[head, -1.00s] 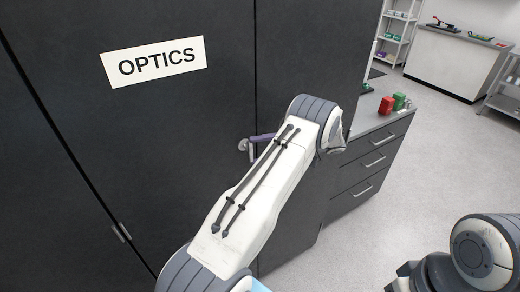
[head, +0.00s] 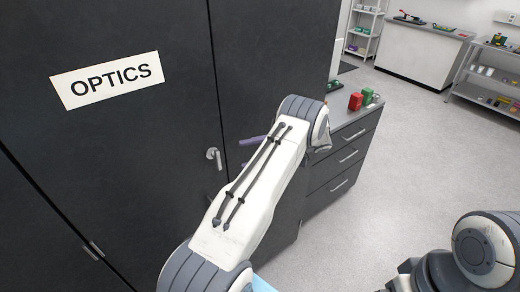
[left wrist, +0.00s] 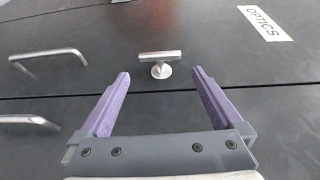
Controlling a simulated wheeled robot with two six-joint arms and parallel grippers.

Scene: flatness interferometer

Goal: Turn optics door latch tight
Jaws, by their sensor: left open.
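The optics door (head: 130,130) is a dark panel with a white OPTICS label (head: 107,79), and it looks closed. Its latch (head: 214,156) is a silver T-handle by the door's right edge, with its bar roughly upright. In the left wrist view the latch (left wrist: 160,60) sits just beyond and between the fingertips, its bar parallel to the door seam. My left gripper (head: 242,153) is open, its purple fingers to the right of the latch and apart from it. It also shows empty in the left wrist view (left wrist: 160,76). My right gripper is out of view.
Bar handles (left wrist: 48,54) show on the dark front in the left wrist view. A drawer unit (head: 340,160) stands at right with a red block (head: 355,101) and a green block (head: 367,96) on top. Open floor (head: 400,165) lies right of it.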

